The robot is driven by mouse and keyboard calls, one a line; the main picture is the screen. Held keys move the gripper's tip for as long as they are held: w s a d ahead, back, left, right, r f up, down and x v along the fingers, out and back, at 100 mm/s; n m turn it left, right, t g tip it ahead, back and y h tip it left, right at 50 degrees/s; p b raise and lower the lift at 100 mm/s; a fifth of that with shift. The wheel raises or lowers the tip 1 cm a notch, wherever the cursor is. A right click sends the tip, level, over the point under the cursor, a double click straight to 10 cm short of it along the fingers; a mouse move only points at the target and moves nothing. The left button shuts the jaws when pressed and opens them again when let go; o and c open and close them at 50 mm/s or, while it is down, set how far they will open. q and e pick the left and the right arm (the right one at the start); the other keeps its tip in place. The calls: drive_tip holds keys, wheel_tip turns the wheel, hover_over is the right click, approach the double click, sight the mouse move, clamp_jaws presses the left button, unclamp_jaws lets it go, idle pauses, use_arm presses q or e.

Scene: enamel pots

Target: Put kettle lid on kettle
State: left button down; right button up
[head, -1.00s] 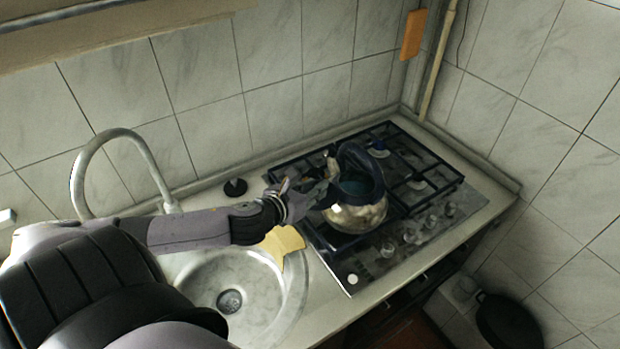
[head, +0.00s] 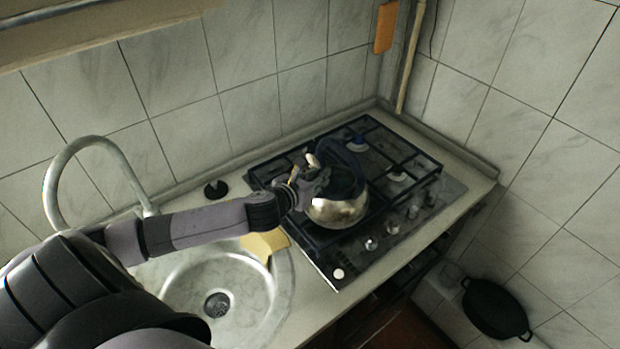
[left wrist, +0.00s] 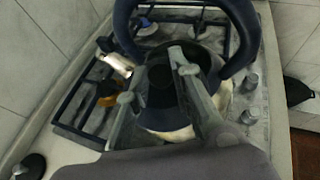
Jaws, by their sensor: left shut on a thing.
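The kettle (head: 338,213) is round and shiny metal and stands on the hob, with a dark blue arched handle (head: 345,158) and a pale spout (head: 313,160). My left gripper (head: 317,182) is at the kettle's upper left side, by the handle. In the left wrist view its two fingers (left wrist: 157,80) are shut on a dark piece between them, the kettle lid (left wrist: 160,76), over the kettle's top inside the handle arch. The fingers and the handle hide much of the lid and the opening, so I cannot tell whether the lid touches the rim. My right gripper is not in view.
The black hob grates (head: 400,160) surround the kettle, with knobs (head: 371,243) at the front. A round sink (head: 250,300) with a tall tap (head: 55,180) and a yellow cloth (head: 263,244) lie left. A tiled wall stands behind. A black pan (head: 495,308) is low at the right.

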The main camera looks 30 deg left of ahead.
sight(334, 176)
use_arm(q)
drive_tip(key=shift+w+d+r+p, duration=0.1)
drive_tip(key=shift+w+d+p, duration=0.15)
drive_tip(key=shift+w, duration=0.7)
drive_tip(key=shift+w+d+f+p, duration=0.1)
drive_tip(key=shift+w+d, duration=0.3)
drive_tip(key=shift+w, duration=0.55)
drive_tip(key=shift+w+d+r+p, duration=0.1)
drive_tip(key=shift+w+d+p, duration=0.15)
drive_tip(key=shift+w, duration=0.7)
drive_tip(key=shift+f, duration=0.55)
drive_tip(key=c, duration=1.3)
unclamp_jaws()
drive_tip(key=shift+c, duration=0.2)
drive_tip(key=v, duration=1.2)
drive_tip(key=shift+d, duration=0.15)
